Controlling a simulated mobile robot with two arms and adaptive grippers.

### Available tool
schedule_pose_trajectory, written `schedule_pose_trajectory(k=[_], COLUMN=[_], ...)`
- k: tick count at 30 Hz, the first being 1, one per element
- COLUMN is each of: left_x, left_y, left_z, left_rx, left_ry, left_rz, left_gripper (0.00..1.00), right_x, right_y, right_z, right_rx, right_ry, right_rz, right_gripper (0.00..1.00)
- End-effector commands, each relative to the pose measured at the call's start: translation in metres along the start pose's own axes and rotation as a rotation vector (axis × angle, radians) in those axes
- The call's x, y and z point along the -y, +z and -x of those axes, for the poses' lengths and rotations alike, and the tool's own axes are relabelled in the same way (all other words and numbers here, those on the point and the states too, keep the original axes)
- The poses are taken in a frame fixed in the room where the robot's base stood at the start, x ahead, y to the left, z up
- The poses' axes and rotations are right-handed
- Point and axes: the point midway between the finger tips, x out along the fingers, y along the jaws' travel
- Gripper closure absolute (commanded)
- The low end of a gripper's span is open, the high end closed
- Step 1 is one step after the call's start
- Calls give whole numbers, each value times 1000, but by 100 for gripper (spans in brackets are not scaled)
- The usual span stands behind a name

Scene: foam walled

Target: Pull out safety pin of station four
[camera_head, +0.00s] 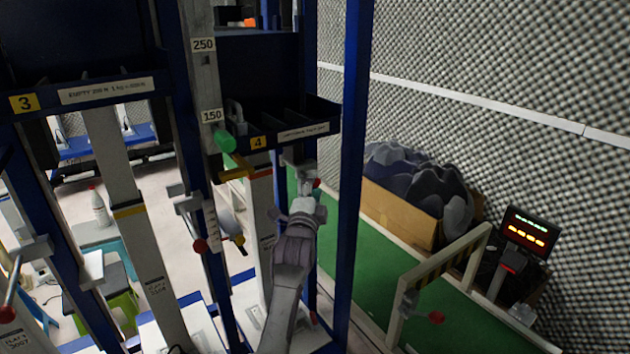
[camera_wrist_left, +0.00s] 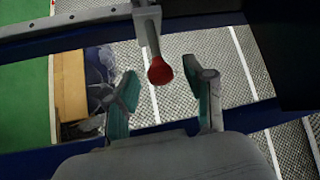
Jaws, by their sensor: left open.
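Station four is marked by a yellow "4" label (camera_head: 258,142) on the front of a blue shelf. A red ball knob (camera_wrist_left: 160,70), which looks like the safety pin's handle, hangs from a light metal bracket in the left wrist view. It shows small as a red spot (camera_head: 316,183) in the head view, under the shelf. My left gripper (camera_head: 304,188) is at this knob. In the left wrist view its green-padded fingers are open on either side of the knob, with gaps on both sides. My right gripper is not in view.
Blue uprights (camera_head: 353,160) stand close to my left arm. A green handle (camera_head: 224,141) and a yellow bar (camera_head: 236,174) are left of it. A cardboard box (camera_head: 400,212) and a lit display (camera_head: 527,231) stand at the right.

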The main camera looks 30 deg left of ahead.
Motion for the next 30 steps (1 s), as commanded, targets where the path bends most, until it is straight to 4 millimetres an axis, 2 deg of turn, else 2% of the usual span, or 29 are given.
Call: schedule_pose_trajectory(k=[6, 16, 25, 26, 30], left_x=[0, 0, -1, -1, -1], left_y=[0, 0, 0, 0, 0], left_z=[-20, -22, -22, -22, -22], left_rx=[1, 0, 0, 0, 0], left_ry=[0, 0, 1, 1, 1], left_rz=[0, 0, 0, 0, 0], left_gripper=[47, 47, 97, 100, 100], right_x=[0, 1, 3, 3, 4], right_y=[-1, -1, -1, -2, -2], right_z=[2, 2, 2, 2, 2], right_rx=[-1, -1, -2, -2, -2], right_ry=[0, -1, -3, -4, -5], right_rz=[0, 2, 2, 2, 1], right_gripper=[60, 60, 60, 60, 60])
